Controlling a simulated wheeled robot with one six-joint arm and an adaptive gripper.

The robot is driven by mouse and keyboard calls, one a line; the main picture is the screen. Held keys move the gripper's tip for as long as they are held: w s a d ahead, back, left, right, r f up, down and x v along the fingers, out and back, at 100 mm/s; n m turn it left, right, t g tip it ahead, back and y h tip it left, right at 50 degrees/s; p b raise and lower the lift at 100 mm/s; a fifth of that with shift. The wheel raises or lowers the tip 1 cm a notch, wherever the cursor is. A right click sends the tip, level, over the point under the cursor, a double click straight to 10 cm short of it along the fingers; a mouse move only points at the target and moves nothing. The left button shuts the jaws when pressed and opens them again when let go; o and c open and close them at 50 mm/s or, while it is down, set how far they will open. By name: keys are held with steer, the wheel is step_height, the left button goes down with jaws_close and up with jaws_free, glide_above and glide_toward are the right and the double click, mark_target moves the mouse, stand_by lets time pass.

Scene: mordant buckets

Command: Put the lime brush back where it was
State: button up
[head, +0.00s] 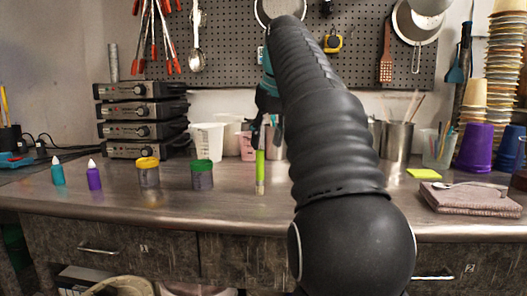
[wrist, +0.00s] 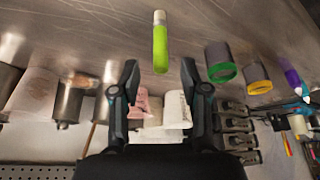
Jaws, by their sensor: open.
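The lime brush (head: 260,173) is a slim bright green stick with a pale lower end, near the middle of the steel bench, just left of my arm. It looks upright with the pale end down, though I cannot be sure it is not lying flat. In the wrist view the lime brush (wrist: 160,47) lies just beyond the fingertips, centred between them. My gripper (wrist: 159,72) is open, with nothing between its fingers. In the head view my gripper (head: 259,132) is above and behind the brush, partly hidden by my arm.
Left of the brush stand a green-lidded jar (head: 202,175), a yellow-lidded jar (head: 148,174) and purple (head: 94,177) and teal (head: 57,173) bottles. Behind are a white beaker (head: 207,141), a pink cup (head: 246,146) and metal pots (head: 397,142). A folded cloth (head: 468,199) lies right.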

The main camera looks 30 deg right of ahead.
steer(key=shift+v, duration=1.75)
steer(key=shift+a, duration=0.1)
steer(key=s+a+f, duration=1)
steer(key=a+f, duration=0.1)
steer(key=f, duration=0.2)
steer(key=s+a+f, duration=0.1)
steer(key=s+f, duration=0.3)
steer(key=f, duration=0.3)
steer(key=s+a+f, duration=0.2)
steer(key=s+f, duration=0.2)
steer(key=f, duration=0.3)
steer(key=s+a+f+t, duration=0.1)
steer(key=s+a+f, duration=0.1)
steer(key=s+f, duration=0.2)
step_height(320, 180, down, 4)
steer(key=shift+s+r+n, duration=0.1)
steer(key=shift+s+n, duration=0.25)
steer(key=shift+n, duration=0.05)
